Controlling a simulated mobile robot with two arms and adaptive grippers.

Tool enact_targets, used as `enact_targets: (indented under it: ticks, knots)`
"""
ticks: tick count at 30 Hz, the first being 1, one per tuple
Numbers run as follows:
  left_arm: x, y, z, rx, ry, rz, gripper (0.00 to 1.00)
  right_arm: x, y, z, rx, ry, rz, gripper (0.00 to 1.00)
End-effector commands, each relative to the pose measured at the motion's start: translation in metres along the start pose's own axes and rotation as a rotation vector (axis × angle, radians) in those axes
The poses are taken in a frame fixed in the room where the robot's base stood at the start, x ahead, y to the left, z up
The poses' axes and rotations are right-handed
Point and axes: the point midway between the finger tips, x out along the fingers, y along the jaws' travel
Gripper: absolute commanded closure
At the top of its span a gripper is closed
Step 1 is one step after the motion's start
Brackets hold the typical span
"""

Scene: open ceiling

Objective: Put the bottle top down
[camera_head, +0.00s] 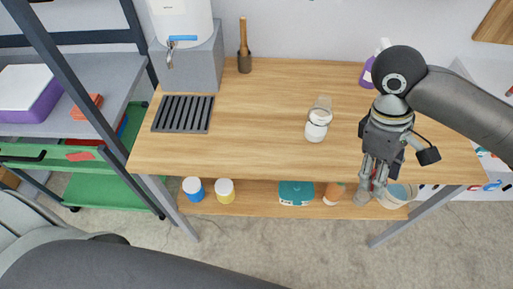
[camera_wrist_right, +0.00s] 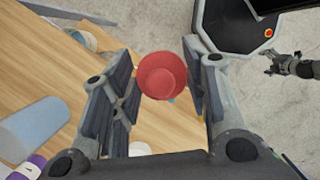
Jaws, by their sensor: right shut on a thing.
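My right gripper (camera_head: 372,186) is at the front right edge of the wooden table, pointing down. In the right wrist view, a red round thing (camera_wrist_right: 162,75) sits between its fingers, seen end-on. The gripper is shut on it; I cannot tell which end of the bottle this is, and fingers hide most of it in the head view. A clear bottle-like container with white in it (camera_head: 318,122) stands on the table to the left. My left gripper (camera_wrist_right: 275,62) shows small at the right of the wrist view; its opening is unclear.
A purple and white spray bottle (camera_head: 368,74) stands behind my right arm. A dispenser (camera_head: 185,45), a black grate (camera_head: 184,113) and a wooden-handled tool (camera_head: 244,48) are on the table's left and back. Several containers stand on the lower shelf (camera_head: 255,205).

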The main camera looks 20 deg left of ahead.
Motion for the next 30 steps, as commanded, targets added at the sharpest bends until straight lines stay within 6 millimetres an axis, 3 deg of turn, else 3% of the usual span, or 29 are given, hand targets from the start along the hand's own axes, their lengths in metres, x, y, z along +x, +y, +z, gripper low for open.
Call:
enact_targets:
  ticks: [8, 30]
  knots:
    - [0.027, 0.01, -0.022, -0.001, 0.037, 0.011, 0.17, -0.002, -0.003, -0.041, -0.624, 0.001, 0.196, 0.8]
    - [0.081, 0.003, -0.003, 0.0, 0.012, 0.002, 0.17, -0.026, -0.022, -0.127, -2.075, 0.004, 0.645, 0.8]
